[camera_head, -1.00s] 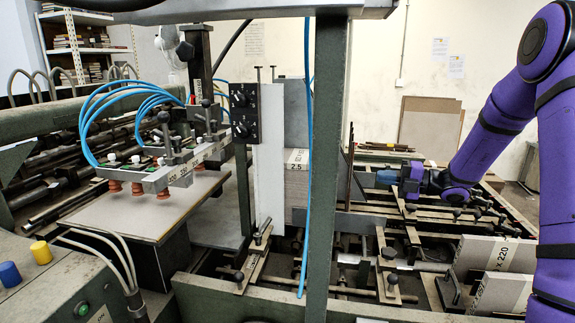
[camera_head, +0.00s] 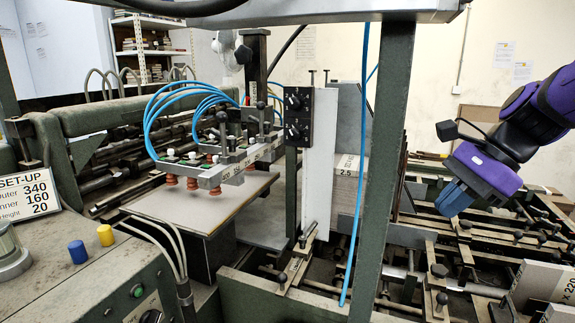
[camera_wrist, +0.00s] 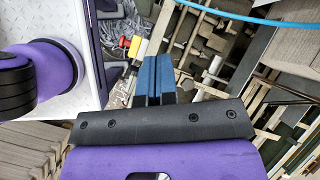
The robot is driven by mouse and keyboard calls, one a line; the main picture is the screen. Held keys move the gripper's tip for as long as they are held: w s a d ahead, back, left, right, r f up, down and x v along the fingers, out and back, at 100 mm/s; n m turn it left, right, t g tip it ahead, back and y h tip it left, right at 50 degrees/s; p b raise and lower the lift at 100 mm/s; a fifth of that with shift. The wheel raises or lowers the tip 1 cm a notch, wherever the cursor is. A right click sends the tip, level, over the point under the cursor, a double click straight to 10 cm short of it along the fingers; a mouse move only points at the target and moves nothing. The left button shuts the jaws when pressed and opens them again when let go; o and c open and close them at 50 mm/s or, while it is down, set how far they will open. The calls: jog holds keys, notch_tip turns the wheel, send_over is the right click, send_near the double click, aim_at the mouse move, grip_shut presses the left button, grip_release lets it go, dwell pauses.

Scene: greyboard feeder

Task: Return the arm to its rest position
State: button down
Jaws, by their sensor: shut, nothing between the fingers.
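My purple arm comes in from the right edge in the head view. My gripper (camera_head: 452,198) has blue fingers and hangs tilted down and to the left, above the machine's rails at the right. In the wrist view my gripper (camera_wrist: 155,62) shows its two blue fingers side by side, closed together with nothing between them. The fingers touch nothing that I can see.
A green upright post (camera_head: 383,170) stands left of my gripper, with a blue hose (camera_head: 355,200) beside it. Board stacks (camera_head: 540,283) lie at the lower right. A control panel (camera_head: 90,270) and a set-up sign (camera_head: 29,195) are at the left.

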jog(key=s+d+r+n+t+h, duration=0.1)
jog(key=s+d+n+t+h, duration=0.1)
jog(key=s+n, duration=0.4)
jog(key=s+d+r+n+t+h, duration=0.1)
jog(key=s+n+h, duration=0.3)
jog(key=n, duration=0.5)
jog(key=shift+s+d+r+n+t, duration=0.4)
jog(key=shift+s+t, duration=0.3)
jog(key=shift+s, duration=0.5)
